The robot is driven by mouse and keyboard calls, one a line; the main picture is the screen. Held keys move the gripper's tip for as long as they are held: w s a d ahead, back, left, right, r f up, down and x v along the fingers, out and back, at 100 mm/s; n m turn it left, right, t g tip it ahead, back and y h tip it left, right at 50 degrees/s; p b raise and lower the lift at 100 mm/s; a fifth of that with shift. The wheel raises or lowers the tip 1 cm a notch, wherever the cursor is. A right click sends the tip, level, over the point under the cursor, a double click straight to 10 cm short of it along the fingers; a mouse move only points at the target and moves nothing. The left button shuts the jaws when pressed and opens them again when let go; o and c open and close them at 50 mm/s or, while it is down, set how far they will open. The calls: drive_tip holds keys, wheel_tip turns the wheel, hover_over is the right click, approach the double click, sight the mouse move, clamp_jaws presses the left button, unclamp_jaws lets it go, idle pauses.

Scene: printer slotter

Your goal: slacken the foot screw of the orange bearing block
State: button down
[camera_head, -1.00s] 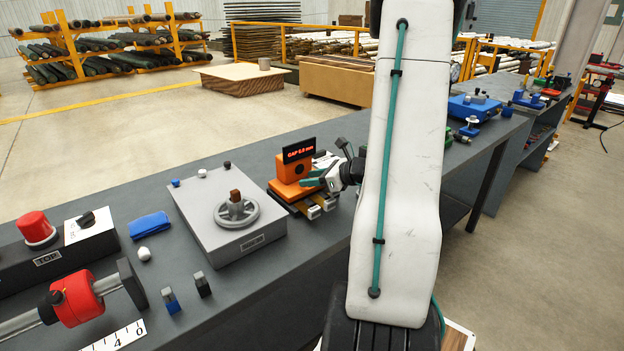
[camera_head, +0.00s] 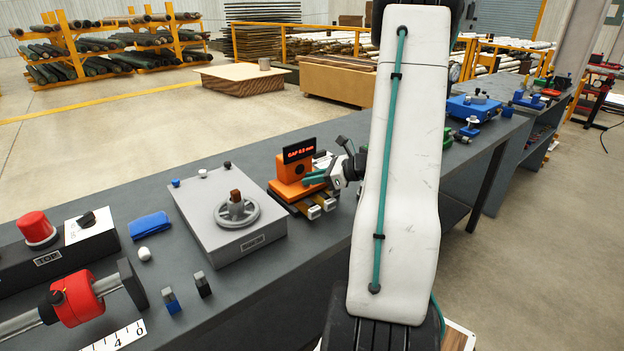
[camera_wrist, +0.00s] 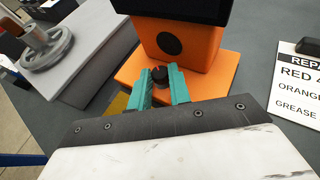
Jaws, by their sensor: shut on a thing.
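The orange bearing block (camera_head: 292,171) stands on the bench with a black display reading a gap in mm on its top. It also fills the upper middle of the wrist view (camera_wrist: 186,45), with a dark round bore in its face. Its dark foot screw (camera_wrist: 160,74) stands on the orange foot, in front of the block. My gripper (camera_wrist: 162,80) has green fingers, one on each side of the screw's head, shut on it. In the head view my gripper (camera_head: 318,178) reaches the block's foot from the right. The screw is hidden there.
A grey box with a handwheel (camera_head: 237,209) stands left of the block. A repair sheet (camera_wrist: 298,90) lies to the right in the wrist view. A blue cloth (camera_head: 150,225), small knobs and a red-collared shaft (camera_head: 77,298) lie farther left. Blue devices (camera_head: 473,107) stand farther along the bench.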

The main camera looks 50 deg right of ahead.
drive_tip(key=n+g+y, duration=0.1)
drive_tip(key=n+y, duration=0.1)
drive_tip(key=n+g+y, duration=0.1)
drive_tip(key=n+y, duration=0.1)
drive_tip(key=shift+w+d, duration=0.2)
drive_tip(key=shift+d, duration=0.15)
drive_tip(key=shift+w+d+n+g+y, duration=0.1)
drive_tip(key=shift+n+g+y, duration=0.45)
drive_tip(key=shift+n+g, duration=0.2)
drive_tip(key=shift+w+d+n+g+y, duration=0.1)
drive_tip(key=shift+n+g+y, duration=0.45)
drive_tip(key=shift+n+g, duration=0.15)
drive_tip(key=c, duration=1.3)
unclamp_jaws()
